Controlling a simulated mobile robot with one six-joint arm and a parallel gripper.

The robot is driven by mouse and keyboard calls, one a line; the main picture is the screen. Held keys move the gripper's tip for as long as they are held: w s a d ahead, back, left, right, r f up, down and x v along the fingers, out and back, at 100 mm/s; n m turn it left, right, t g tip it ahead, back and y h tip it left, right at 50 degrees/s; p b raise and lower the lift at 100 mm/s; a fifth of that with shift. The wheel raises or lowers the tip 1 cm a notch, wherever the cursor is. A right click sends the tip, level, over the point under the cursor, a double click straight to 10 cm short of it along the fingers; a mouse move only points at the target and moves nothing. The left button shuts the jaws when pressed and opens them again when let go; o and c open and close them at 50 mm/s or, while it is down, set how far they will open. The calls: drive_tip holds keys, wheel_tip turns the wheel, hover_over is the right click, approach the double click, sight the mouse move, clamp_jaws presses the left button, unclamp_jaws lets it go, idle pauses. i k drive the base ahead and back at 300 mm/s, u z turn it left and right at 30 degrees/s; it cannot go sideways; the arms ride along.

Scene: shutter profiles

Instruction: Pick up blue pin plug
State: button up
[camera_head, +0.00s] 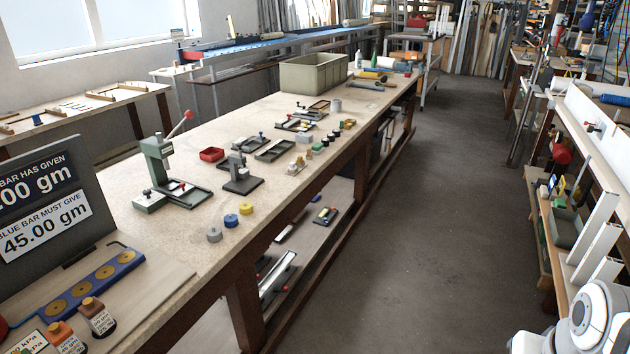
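A small blue round piece (231,220) sits on the near edge of the long wooden workbench (150,240), between a grey round piece (214,235) and a yellow one (246,208). It looks like a short plug, but it is too small to tell if it has a pin. Another small blue piece (37,120) stands on the pale table at the left; its shape is unclear. My gripper is not visible; only white rounded parts, likely of my arm, show at the bottom right, far from the bench pieces.
A green press with a red-tipped lever (155,165) and a smaller grey press (240,175) stand behind the round pieces. A red tray (211,154) and a large grey-green bin (313,73) are farther back. The aisle floor (430,210) is clear.

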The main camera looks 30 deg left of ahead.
sight(234, 222)
drive_tip(key=u, duration=0.8)
drive_tip(key=i, duration=1.45)
drive_tip(key=u, duration=0.9)
drive_tip(key=k, duration=0.8)
drive_tip(key=u, duration=0.2)
drive_tip(key=i, duration=0.85)
drive_tip(key=z, duration=0.05)
